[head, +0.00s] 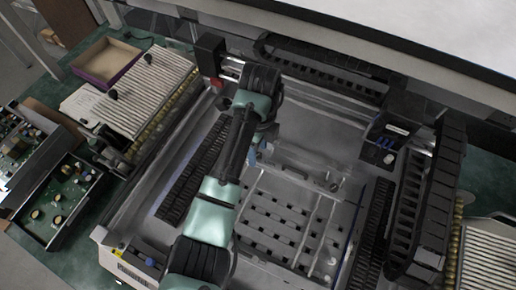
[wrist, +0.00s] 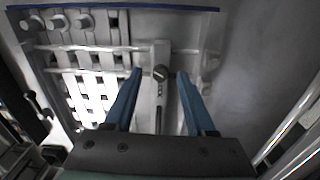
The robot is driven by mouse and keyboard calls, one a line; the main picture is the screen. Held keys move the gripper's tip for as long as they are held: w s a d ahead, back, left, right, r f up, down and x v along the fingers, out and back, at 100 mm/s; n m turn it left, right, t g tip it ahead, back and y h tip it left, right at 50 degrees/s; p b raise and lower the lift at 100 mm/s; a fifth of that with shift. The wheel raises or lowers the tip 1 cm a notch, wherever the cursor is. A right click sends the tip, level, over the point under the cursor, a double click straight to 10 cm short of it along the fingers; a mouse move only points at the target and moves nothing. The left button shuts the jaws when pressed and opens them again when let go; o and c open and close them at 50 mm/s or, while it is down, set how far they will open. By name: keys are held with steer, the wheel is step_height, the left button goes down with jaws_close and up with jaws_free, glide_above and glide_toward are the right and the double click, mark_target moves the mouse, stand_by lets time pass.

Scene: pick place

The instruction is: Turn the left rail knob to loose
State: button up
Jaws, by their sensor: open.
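My gripper (wrist: 160,75) is open, with its two blue fingers pointing ahead in the wrist view. A small dark round knob (wrist: 161,72) on a pale rail block (wrist: 161,55) shows between the fingertips, with a gap on both sides. A slot and small lettering run below the knob; I cannot read its setting for sure. In the head view my gripper (head: 257,154) is at the left end of the pale cross rail (head: 295,168), and my arm hides the knob there. Another small knob (head: 333,186) shows at the rail's right end.
A slotted grey plate (head: 285,225) lies inside the machine frame. Black cable chains (head: 410,215) and a dark block (head: 390,135) stand at the right. A dark upright block (head: 209,53) stands behind my arm. Trays with circuit boards (head: 60,200) lie at the left.

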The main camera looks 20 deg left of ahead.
steer(key=shift+f, duration=0.3)
jaws_close()
